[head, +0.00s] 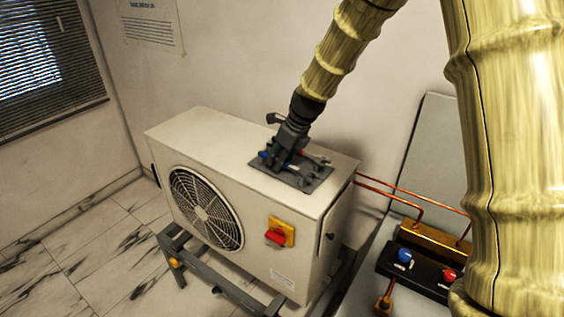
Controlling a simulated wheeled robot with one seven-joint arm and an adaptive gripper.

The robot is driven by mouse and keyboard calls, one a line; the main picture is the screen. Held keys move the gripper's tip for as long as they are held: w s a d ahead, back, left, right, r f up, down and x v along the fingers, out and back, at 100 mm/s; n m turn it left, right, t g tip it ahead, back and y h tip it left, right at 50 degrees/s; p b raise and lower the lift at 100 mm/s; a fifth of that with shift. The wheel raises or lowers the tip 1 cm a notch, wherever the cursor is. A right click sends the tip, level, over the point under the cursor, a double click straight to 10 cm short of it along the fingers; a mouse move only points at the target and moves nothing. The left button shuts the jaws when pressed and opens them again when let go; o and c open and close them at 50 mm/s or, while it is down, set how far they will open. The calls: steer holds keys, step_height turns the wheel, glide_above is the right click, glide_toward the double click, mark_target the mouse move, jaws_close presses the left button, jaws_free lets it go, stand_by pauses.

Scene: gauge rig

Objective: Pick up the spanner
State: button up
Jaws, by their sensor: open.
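A dark grey mat (318,183) lies on top of the white outdoor unit. Several small grey metal tools or fittings lie on it, some with blue or red parts. A grey piece (318,160) at the mat's right side may be the spanner, but it is too small to tell for sure. My gripper (283,158) is open and points down over the mat, close to these pieces. It hides the middle of the mat. I cannot tell whether its fingers touch anything.
The white unit (165,134) has a fan grille and a red-and-yellow switch (279,233), and stands on a grey frame. Copper pipes (400,199) run right to a manifold with blue (404,256) and red knobs. The unit's top is clear left of the mat.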

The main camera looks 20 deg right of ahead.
jaws_close()
steer(key=shift+r, duration=0.15)
steer(key=shift+r+b, duration=1.1)
steer(key=shift+r, duration=0.45)
steer(key=s+r+b, duration=0.1)
steer(key=s+b, duration=0.3)
steer(key=s, duration=1.2)
steer(key=shift+r+b, duration=0.3)
steer(key=shift+b, duration=0.1)
